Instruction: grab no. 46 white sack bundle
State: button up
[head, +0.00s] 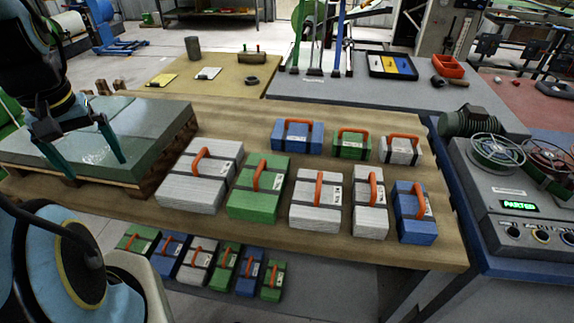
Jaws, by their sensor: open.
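Several white sack bundles with orange handles and dark straps show in the head view. On the wooden table are a large one (177,190) at left, a middle one (312,217), a narrow one (371,222) to its right, and a small one (399,158) at the back right. Another white bundle (194,266) lies on the lower shelf. Their labels are too small to read, so I cannot tell which is no. 46. My gripper (96,171) is open and empty, its fingers spread over the grey-green pallet stack at left, apart from all the bundles.
Green (253,204) and blue bundles (415,231) stand close among the white ones. The wrapped stack on a wooden pallet (157,176) fills the table's left end. A grey machine with reels (480,215) borders the right. The table's front strip (300,243) is bare.

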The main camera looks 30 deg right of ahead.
aim_at(199, 182)
jog(key=u, duration=1.2)
jog(key=k+u, duration=0.15)
jog(key=k, duration=0.25)
jog(key=k+j+u, duration=0.15)
jog(key=k, duration=0.2)
jog(key=k+j+u, duration=0.2)
jog(key=k, duration=0.15)
jog(key=k+j, duration=0.15)
jog(key=k, duration=0.2)
